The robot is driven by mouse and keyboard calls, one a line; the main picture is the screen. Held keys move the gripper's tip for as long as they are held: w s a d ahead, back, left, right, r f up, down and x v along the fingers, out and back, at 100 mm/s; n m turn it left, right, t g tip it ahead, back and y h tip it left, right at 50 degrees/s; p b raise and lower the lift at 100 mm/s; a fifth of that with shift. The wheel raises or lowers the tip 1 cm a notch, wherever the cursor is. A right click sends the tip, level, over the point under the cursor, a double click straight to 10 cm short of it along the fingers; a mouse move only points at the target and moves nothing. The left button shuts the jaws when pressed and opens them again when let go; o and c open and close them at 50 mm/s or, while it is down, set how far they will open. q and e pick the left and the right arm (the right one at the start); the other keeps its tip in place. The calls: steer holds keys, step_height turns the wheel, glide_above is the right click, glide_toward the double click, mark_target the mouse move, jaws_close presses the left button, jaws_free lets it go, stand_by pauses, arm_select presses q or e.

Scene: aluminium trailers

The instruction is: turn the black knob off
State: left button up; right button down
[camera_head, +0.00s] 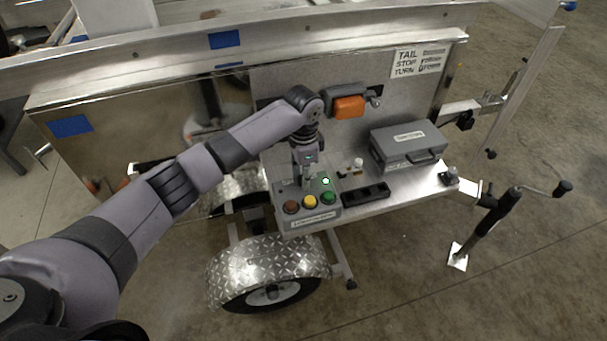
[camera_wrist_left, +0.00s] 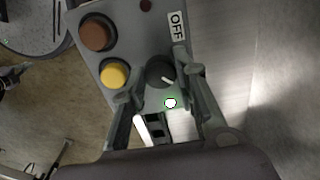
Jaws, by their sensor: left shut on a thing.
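The black knob (camera_wrist_left: 159,71) is on the grey control box (camera_head: 306,222), beside the yellow button (camera_wrist_left: 115,75). In the left wrist view its white pointer line slants down and right, away from the OFF label (camera_wrist_left: 177,25). My left gripper (camera_wrist_left: 160,84) is shut on the knob, with a finger on each side of it. In the head view my left gripper (camera_head: 307,182) points down at the top of the box and hides the knob. A lit white indicator with a green glow (camera_head: 326,181) shows beside the gripper. My right gripper is not in view.
A black slotted block (camera_head: 366,194) and a grey case (camera_head: 407,145) stand to the right. An orange lamp (camera_head: 349,106) is behind. The trailer wheel fender (camera_head: 265,262) is below.

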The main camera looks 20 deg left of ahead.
arm_select(q)
jaws_close()
